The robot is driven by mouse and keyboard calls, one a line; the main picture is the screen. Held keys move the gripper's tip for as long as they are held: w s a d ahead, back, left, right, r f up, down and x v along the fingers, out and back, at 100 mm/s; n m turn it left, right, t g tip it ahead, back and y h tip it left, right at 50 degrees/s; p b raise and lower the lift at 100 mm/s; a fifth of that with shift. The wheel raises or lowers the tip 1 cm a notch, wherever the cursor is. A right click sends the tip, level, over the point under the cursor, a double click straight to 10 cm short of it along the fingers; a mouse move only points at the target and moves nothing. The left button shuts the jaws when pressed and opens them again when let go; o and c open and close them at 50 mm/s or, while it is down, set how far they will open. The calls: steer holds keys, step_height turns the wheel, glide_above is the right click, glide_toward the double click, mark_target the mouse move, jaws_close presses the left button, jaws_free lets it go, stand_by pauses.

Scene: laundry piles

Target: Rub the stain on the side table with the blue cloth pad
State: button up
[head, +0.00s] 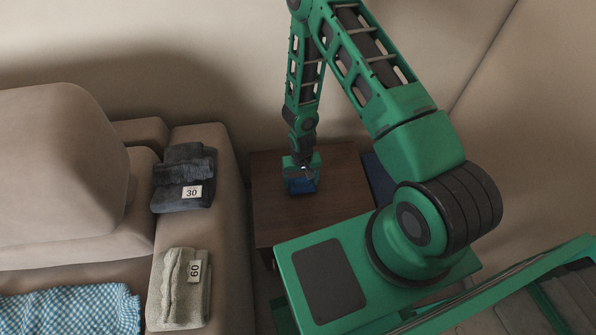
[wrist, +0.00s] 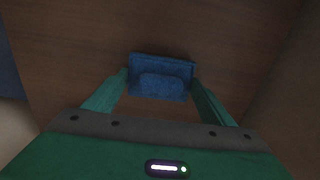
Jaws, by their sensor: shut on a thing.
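The blue cloth pad (wrist: 160,66) is a flat blue rectangle with a raised grip on top, held between the two fingers of my gripper (wrist: 160,88). In the head view my gripper (head: 301,178) points down over the dark brown wooden side table (head: 335,220), with the blue pad (head: 302,187) below it. The pad is at or just above the tabletop; I cannot tell whether it touches. I see no stain in either view; the pad, gripper and arm may hide it.
A sofa (head: 235,230) stands left of the table. On its arm lie dark folded cloths (head: 172,169) tagged 30 and pale folded cloths (head: 172,290) tagged 60. A blue checked cloth (head: 70,310) lies on the seat. A dark blue thing (head: 377,180) is at the table's right.

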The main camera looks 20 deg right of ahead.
mark_target(294, 180)
steer(key=shift+s+d+f, duration=0.15)
steer(key=shift+d+f, duration=0.1)
steer(key=shift+d, duration=0.5)
steer(key=shift+w+a+f, duration=0.1)
steer(key=shift+a+f, duration=0.05)
steer(key=shift+a, duration=0.3)
steer(key=shift+w+a+f, duration=0.1)
steer(key=shift+a, duration=0.3)
steer(key=shift+w+a+r, duration=0.15)
steer(key=shift+a+r, duration=0.05)
steer(key=shift+a, duration=0.4)
steer(key=shift+w+a+r, duration=0.1)
steer(key=shift+a+r, duration=0.1)
steer(key=shift+a, duration=0.35)
steer(key=shift+r, duration=3.55)
